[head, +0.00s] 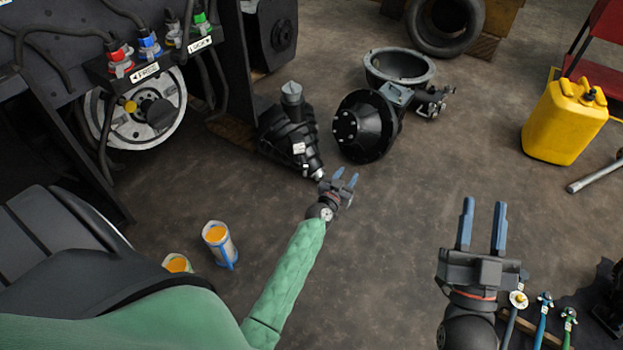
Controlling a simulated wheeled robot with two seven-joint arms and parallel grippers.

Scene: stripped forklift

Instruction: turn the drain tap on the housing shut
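A black ribbed housing (290,130) lies on the floor near the middle, with a small pale metal tip (318,174) at its lower end. Beside it lies a round black housing (362,128) with a bolted face. A grey ring-shaped casting (400,68) lies behind, with a dark fitting with silver parts (432,101) near its right side. I cannot tell which part is the drain tap or how its handle is set. My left gripper (346,176) is open and empty, just right of the metal tip. My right gripper (484,210) is open and empty over bare floor.
A panel with coloured hose couplings (148,52) stands upper left. A yellow jerrycan (566,120) and a metal bar (594,178) are at right. The floor between the grippers is clear.

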